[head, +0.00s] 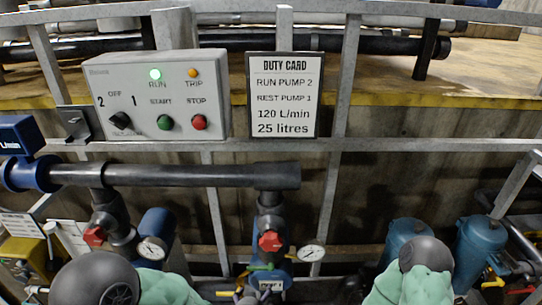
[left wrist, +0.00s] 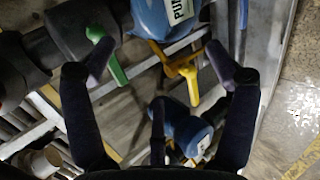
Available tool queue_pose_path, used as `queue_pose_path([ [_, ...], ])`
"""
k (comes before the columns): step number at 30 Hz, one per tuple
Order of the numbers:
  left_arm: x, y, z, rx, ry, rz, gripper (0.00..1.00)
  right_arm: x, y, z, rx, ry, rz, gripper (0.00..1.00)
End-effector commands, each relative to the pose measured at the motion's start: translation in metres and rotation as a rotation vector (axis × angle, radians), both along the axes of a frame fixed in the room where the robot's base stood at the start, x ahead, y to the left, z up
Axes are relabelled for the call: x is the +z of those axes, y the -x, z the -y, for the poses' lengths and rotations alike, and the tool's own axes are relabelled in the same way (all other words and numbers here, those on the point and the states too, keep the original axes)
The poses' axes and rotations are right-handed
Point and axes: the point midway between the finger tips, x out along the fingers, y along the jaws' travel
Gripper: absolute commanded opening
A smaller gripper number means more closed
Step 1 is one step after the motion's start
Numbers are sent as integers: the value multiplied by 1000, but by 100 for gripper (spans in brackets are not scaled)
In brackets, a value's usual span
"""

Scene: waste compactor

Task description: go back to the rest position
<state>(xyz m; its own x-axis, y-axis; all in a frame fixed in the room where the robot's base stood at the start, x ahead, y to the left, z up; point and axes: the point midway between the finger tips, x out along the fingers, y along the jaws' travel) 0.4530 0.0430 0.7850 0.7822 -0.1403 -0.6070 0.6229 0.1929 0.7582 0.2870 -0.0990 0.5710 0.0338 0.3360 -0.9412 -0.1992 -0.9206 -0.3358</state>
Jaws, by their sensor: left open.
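My left gripper (left wrist: 160,68) is open in the left wrist view, its two dark fingers apart with nothing held between them. A green lever (left wrist: 115,68) and a yellow lever (left wrist: 182,68) lie beyond the fingers, beside a blue pump body (left wrist: 158,14) with a white label. In the head view the left gripper is at the bottom edge (head: 252,296), below the middle pipe's valves. My left arm (head: 95,280) and right arm (head: 425,258) show at the bottom. My right gripper is not in view.
Grey rails (head: 420,145), a black pipe (head: 180,175) and red valve handles (head: 271,241) stand in front of me.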

Motion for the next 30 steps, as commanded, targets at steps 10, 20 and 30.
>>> queue_pose_path([
  [10, -96, 49, -35, -559, -408, -265, 86, 19, 0, 0, 0, 0, 0, 57],
  [20, -160, 130, -53, -1169, -542, -360, 86, 34, 0, 0, 0, 0, 0, 57],
  [30, -176, 167, -55, -1419, -545, -329, 86, 38, 0, 0, 0, 0, 0, 57],
])
